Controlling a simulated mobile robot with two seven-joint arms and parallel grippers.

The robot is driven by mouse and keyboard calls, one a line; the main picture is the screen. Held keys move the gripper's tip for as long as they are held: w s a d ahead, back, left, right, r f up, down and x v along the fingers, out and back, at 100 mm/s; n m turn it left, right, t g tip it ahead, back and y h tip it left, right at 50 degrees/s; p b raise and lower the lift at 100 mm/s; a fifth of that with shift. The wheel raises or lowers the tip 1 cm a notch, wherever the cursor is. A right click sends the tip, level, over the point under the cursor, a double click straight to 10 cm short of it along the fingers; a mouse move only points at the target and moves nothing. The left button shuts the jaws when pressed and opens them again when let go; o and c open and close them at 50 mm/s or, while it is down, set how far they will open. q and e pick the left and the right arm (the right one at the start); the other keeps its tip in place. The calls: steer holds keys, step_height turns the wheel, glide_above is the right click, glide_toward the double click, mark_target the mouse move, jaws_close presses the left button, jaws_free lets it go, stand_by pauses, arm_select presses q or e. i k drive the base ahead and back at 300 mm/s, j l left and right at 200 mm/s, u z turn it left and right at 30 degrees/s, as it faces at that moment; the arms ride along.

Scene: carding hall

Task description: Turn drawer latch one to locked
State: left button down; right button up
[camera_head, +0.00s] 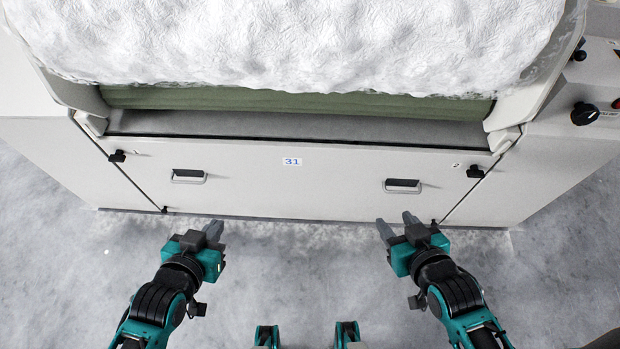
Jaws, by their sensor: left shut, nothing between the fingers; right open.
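The wide white drawer front (290,190) bears the number 31 and spans the machine below the fibre. A small black latch (117,156) sits at its upper left corner, with a tiny mark beside it that is hard to read. A second black latch (475,171) sits at the upper right corner, also with a small mark. Which way each latch is turned is too small to tell. My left gripper (214,228) is shut and empty, below the drawer's left part and apart from the latches. My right gripper (395,221) is open and empty, below the right part.
Two recessed handles, left (189,176) and right (403,186), are on the drawer front. White fibre (290,45) lies above a green roller (300,103). A black control knob (584,113) is at the right. The grey floor (300,275) between my arms is clear.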

mark_target(119, 157)
steer(key=u, duration=1.45)
